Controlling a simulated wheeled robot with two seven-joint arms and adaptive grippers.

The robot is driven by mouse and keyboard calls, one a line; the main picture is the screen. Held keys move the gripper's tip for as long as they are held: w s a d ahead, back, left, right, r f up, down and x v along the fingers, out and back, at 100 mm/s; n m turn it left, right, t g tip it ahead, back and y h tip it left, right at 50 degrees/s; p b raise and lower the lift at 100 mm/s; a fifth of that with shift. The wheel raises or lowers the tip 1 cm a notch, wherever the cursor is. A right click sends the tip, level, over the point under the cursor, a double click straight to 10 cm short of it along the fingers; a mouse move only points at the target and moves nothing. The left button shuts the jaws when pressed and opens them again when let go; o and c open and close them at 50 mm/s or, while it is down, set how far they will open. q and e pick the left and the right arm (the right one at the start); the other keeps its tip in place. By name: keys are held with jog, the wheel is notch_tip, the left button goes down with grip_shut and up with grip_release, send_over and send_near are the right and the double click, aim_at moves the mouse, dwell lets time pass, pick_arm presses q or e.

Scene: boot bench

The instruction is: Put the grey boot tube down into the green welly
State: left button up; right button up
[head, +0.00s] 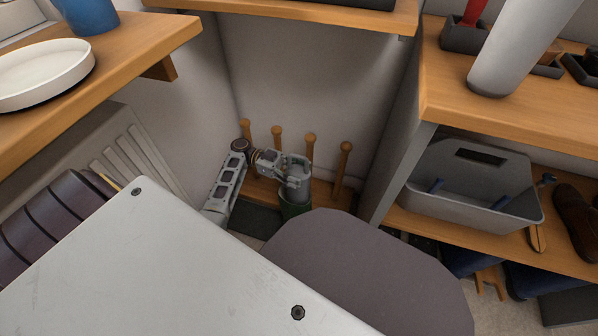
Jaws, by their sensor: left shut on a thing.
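My left gripper (291,170) is low in the corner, in the middle of the head view. It is shut on the grey boot tube (296,197), which shows only in part beneath the fingers. The green welly (291,210) stands directly below, among the wooden pegs. The tube's lower end meets the welly's top in the picture. How deep it sits inside cannot be told, because the gripper and my own body hide much of the welly. My right gripper is not in view.
A wooden rack with upright pegs (310,144) stands close around the gripper. A grey crate (470,195) and brown boot (575,222) are on the right shelf. A pale cylinder (515,45) stands above. A white dish (42,75) and blue pot (88,14) are upper left.

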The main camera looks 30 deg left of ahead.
pick_arm(q)
notch_tip(320, 180, down, 9)
jog(key=o, duration=1)
dwell(2.0)
jog(key=shift+r, duration=0.1)
